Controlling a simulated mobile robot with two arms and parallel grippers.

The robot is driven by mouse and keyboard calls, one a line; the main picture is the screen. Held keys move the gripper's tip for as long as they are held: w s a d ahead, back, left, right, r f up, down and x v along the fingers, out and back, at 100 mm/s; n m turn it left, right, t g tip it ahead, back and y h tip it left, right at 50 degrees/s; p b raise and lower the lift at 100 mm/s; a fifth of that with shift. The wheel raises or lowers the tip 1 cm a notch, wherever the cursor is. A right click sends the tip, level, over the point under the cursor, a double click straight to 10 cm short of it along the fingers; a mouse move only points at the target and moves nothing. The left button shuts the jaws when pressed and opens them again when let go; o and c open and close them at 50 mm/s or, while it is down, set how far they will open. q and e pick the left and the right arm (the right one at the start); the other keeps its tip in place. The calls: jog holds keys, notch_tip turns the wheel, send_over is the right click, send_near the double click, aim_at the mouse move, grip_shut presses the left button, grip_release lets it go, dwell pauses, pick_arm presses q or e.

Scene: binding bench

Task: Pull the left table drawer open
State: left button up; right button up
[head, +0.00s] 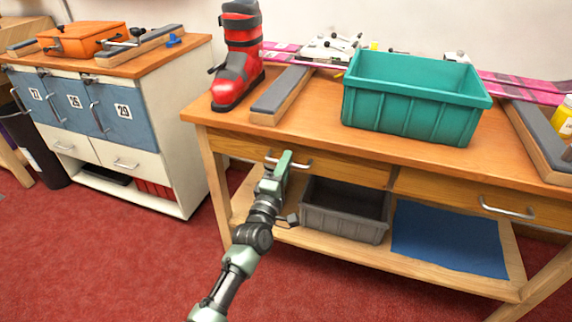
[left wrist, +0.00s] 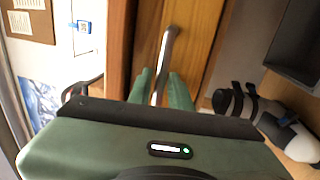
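The left table drawer (head: 340,168) is in the front of the wooden workbench, its front looking flush with the bench. Its metal bar handle (head: 303,164) shows right of my left gripper (head: 281,167). In the left wrist view the handle (left wrist: 167,48) runs between the two green fingers of the left gripper (left wrist: 161,84), which are close together on either side of it. They look shut on the bar, though the contact is partly hidden. My right gripper is in neither view.
A teal crate (head: 413,105), a red ski boot (head: 238,62) and a grey-topped block (head: 281,95) stand on the bench. A grey bin (head: 343,222) and a blue mat (head: 447,238) are on the lower shelf. The right drawer (head: 450,189) looks closed. A cabinet (head: 150,145) stands at left.

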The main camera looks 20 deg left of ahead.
pick_arm(q)
grip_shut()
dwell(1.4)
